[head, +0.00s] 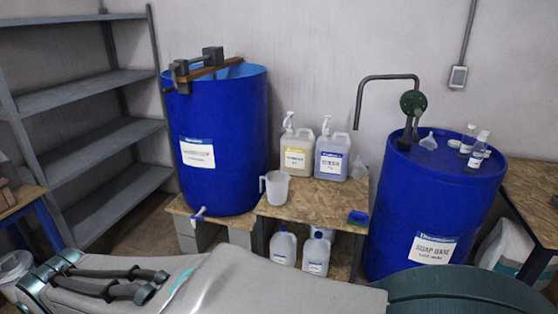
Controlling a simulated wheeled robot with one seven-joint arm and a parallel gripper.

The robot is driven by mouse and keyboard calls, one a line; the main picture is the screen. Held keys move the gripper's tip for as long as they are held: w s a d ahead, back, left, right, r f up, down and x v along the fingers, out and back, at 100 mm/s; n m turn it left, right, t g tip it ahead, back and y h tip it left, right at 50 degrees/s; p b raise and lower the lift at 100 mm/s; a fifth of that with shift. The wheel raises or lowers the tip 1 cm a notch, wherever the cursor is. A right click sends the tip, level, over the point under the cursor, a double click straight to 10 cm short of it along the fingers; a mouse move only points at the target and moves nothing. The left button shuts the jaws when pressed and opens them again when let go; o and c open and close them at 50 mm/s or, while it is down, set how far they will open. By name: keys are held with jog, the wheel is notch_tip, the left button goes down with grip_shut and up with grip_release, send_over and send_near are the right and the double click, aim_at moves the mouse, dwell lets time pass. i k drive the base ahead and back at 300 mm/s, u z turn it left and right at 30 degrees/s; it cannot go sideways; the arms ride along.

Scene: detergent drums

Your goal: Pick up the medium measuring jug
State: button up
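A white, translucent measuring jug (276,188) stands upright on the small chipboard table between the two blue drums. Its handle points left. It is the only jug of this kind that I can make out, so I cannot tell its size against others. My arm lies across the bottom of the head view, in front of the table. My gripper is not in the picture, so its state and its distance from the jug are hidden.
Two pump bottles (331,155) stand behind the jug on the table (316,213). A blue scoop (358,217) lies at its right corner. Jugs (283,247) stand below. Blue drums flank it: left (224,140), right (425,205). An empty grey shelf (88,97) stands left.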

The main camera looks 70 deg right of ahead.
aim_at(277, 181)
jog(key=z, duration=2.5)
